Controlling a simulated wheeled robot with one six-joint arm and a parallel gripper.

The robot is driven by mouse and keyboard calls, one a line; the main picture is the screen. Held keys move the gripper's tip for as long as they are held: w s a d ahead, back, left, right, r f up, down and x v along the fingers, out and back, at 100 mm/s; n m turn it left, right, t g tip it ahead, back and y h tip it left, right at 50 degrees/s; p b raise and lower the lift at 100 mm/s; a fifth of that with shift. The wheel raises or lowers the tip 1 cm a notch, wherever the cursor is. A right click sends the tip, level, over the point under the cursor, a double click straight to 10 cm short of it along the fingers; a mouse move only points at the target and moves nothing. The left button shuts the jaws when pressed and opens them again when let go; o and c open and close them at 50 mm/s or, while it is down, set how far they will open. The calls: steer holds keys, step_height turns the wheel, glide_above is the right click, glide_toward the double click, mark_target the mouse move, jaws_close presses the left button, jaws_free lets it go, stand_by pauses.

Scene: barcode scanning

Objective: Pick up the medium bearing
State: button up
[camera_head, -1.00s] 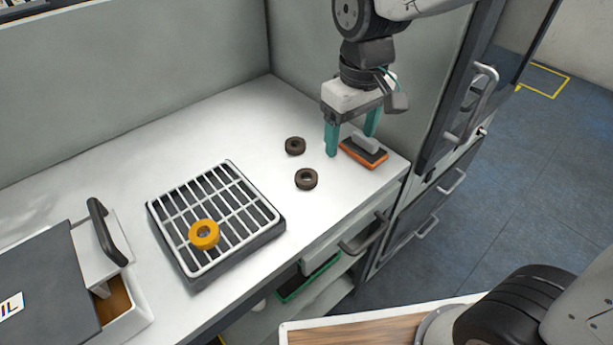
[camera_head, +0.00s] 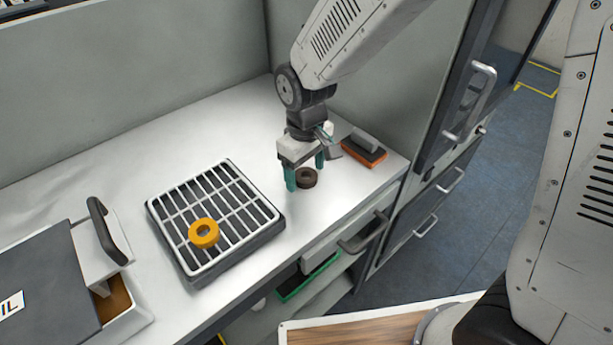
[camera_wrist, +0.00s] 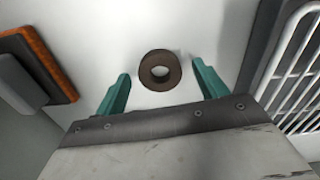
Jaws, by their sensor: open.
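A dark brown bearing (camera_head: 308,183) lies flat on the white counter. It also shows in the wrist view (camera_wrist: 148,72), framed between the fingertips. My gripper (camera_head: 305,177) is above it, with the green fingers open and empty on either side; in the wrist view the fingers (camera_wrist: 161,72) are spread wide. I cannot tell whether the fingers are down at the bearing's height. A second dark bearing, slightly smaller in the earlier picture, is hidden behind my gripper. An orange bearing (camera_head: 194,239) lies on the front part of the grate.
The white-barred grate (camera_head: 232,173) in a dark tray stands to the left. An orange-and-grey brush-like block (camera_head: 371,157) lies to the right, near the counter's edge. A grey box with a black handle (camera_head: 103,228) stands front left. The counter's back left is clear.

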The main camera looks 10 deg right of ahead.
steer(key=shift+f, duration=0.1)
steer(key=shift+c, duration=0.3)
steer(key=c, duration=1.1)
